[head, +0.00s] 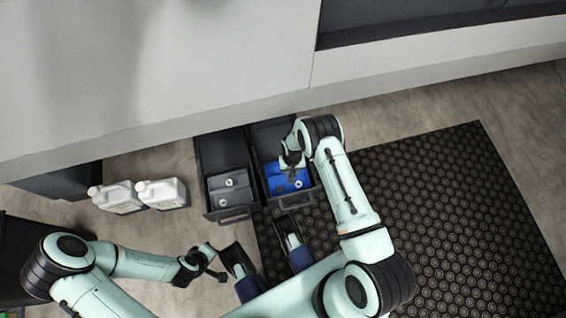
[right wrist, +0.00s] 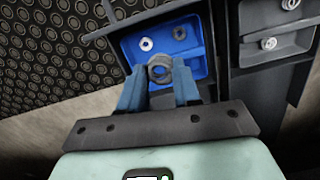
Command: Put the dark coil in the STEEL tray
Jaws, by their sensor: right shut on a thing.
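My right gripper (head: 291,162) reaches down over the blue tray (head: 272,172) in the right drawer. In the right wrist view its fingers (right wrist: 159,84) are shut on a dark grey coil (right wrist: 160,66), held upright at the fingertips. The coil appears in front of the blue tray (right wrist: 198,66); its height above the tray floor is unclear. The grey steel tray (head: 241,194) is in the left drawer and shows in the right wrist view (right wrist: 250,55). My left gripper (head: 214,270) hangs over the floor at lower left; its jaws are too small to read.
A divider wall (right wrist: 222,45) separates the drawers. Two white jugs (head: 161,193) (head: 117,197) stand left; a dark studded mat (head: 450,210) lies right.

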